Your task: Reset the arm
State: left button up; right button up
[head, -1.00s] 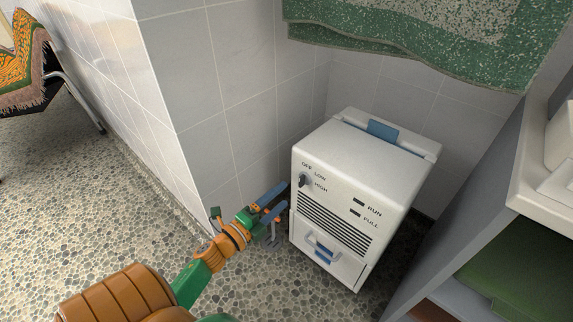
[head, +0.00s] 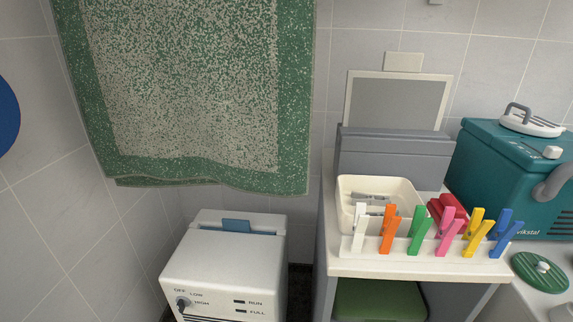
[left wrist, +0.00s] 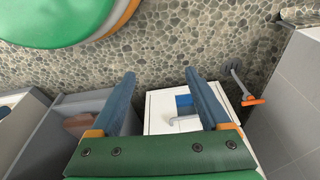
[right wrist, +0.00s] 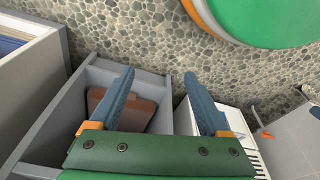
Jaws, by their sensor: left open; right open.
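My left gripper (left wrist: 160,95) shows in the left wrist view with its two blue fingers spread apart and nothing between them. A white cabinet-like unit (left wrist: 165,108) with a blue handle lies beyond the fingers. My right gripper (right wrist: 155,95) shows in the right wrist view, also with its fingers apart and empty. Beyond it are a grey open compartment and a brown item (right wrist: 130,108) inside it. Neither gripper shows in the head view.
The white unit (head: 225,265) stands below a hanging green towel (head: 195,90). Pebbled floor (left wrist: 190,60) is open beside the furniture.

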pick_arm(q)
jog(key=s+a+r+p, duration=0.1)
jog(key=s+r+p, duration=0.5)
jog(key=r+p, duration=0.3)
jog(key=s+a+r+g+p, duration=0.1)
jog(key=s+r+p, duration=0.5)
jog(key=p, duration=1)
notch_tip(320, 180, up, 3)
jog(key=shift+s+a+f, duration=0.15)
jog(key=shift+s+a, duration=0.05)
jog(key=shift+s, duration=0.05)
pick_arm(e)
jog(key=s+d+r, duration=0.1)
jog(key=s+r, duration=0.5)
jog(key=r, duration=0.3)
jog(key=s+d+r+g, duration=0.1)
jog(key=s+r, duration=0.5)
jog(key=r, duration=0.2)
jog(key=shift+s+d+r, duration=0.15)
jog(key=shift+s+r, duration=0.1)
jog(key=shift+r, duration=0.1)
